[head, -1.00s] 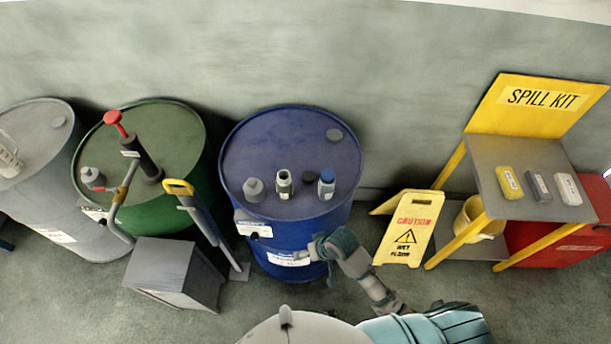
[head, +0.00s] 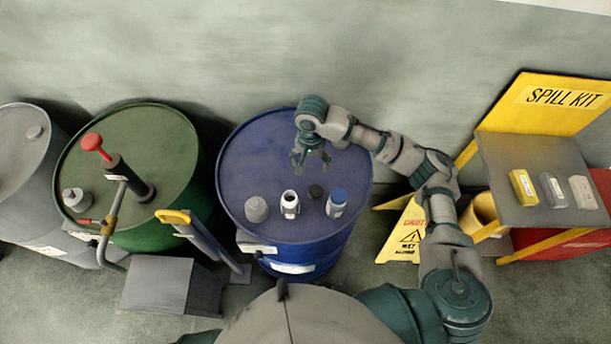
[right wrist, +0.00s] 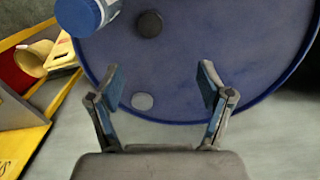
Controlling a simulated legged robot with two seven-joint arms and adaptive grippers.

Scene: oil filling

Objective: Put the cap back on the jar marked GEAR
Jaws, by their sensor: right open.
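An open white jar (head: 290,203) stands upright on the blue drum, its mouth bare; its label is too small to read. A dark flat cap (head: 316,191) lies on the drum top just right of it; the cap also shows in the right wrist view (right wrist: 150,24). My right gripper (head: 311,167) is open and empty above the drum, behind the jar and cap. In the right wrist view its fingers (right wrist: 161,84) are apart, with the cap beyond them. My left gripper is not in view.
A blue-capped jar (head: 337,202) stands right of the cap, and a grey-capped jar (head: 256,209) left of the open jar. The blue drum's (head: 250,165) back left top is clear. A green drum (head: 165,125) with a pump stands left; a yellow spill-kit stand (head: 545,105) stands right.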

